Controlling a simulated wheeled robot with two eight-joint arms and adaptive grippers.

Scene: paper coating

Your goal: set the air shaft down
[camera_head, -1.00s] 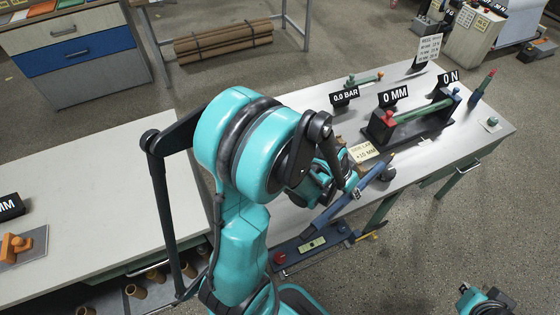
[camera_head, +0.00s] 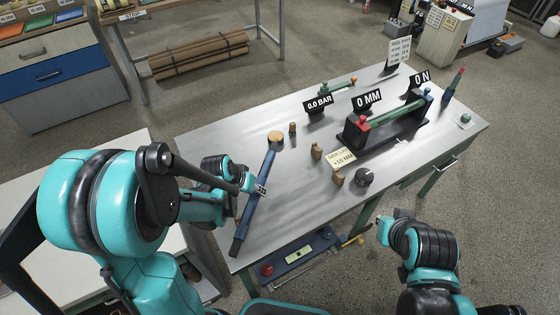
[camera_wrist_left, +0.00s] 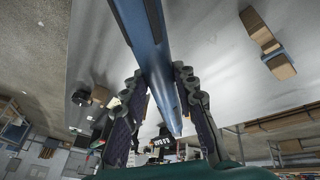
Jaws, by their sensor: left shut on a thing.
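The air shaft, a long blue bar (camera_head: 250,212), is held over the left end of the grey worktable (camera_head: 215,137). It slants from a round tan piece at its far end to the table's front edge. My left gripper (camera_head: 261,189) is shut on it near its middle. In the left wrist view the shaft (camera_wrist_left: 150,40) runs between the two fingers of my left gripper (camera_wrist_left: 165,110). I cannot tell whether the shaft touches the tabletop. My right arm is at the lower right, off the table, and its gripper (camera_head: 384,230) is too unclear to read.
Small brown blocks (camera_head: 316,151) and a dark round knob (camera_head: 364,177) stand right of the shaft. Farther right is a black stand (camera_head: 385,130) with a green roller. A note (camera_head: 340,158) lies between. A shelf below holds a blue tool (camera_head: 300,257). Table around the shaft is mostly clear.

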